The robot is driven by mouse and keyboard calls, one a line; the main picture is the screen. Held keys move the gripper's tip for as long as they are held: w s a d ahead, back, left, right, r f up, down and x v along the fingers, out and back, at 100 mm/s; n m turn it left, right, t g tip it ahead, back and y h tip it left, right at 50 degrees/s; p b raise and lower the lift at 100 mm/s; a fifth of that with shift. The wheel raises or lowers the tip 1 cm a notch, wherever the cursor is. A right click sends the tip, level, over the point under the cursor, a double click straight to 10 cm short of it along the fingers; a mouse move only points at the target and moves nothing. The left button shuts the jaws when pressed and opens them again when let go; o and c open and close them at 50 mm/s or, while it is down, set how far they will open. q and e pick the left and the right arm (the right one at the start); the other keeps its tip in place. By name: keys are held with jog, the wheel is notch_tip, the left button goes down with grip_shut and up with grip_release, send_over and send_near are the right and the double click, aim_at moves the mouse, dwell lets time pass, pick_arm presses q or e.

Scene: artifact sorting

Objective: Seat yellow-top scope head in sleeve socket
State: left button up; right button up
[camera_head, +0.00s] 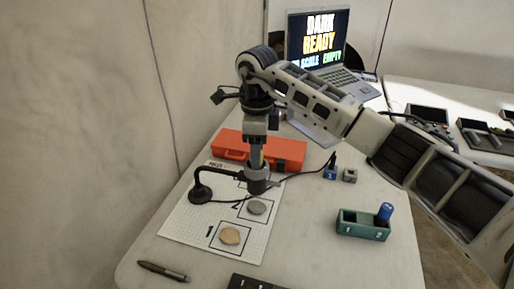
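My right gripper (257,160) points straight down over the white mat (185,222). Its fingers are closed around the scope head (257,186), and a small bit of yellow shows between them. The scope head is upright, with a grey collar and a dark lower body. It is at the end of the black stand arm (222,171), where the sleeve socket is. The fingers hide most of the join, so I cannot tell how deep the head sits. My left gripper is not in view.
Stones lie in marked squares on the mat, including a tan stone (230,236) and a grey stone (257,207). An orange case (230,146) is behind. A green tray (362,229) with a blue cylinder (385,211), a pen (163,271) and a laptop (318,45) are around.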

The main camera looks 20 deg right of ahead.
jog(key=shift+r, duration=0.1)
jog(key=shift+r+p, duration=0.3)
jog(key=shift+r, duration=0.05)
notch_tip(320, 180, up, 12)
jog(key=shift+r+b, duration=0.2)
jog(key=shift+b, duration=0.1)
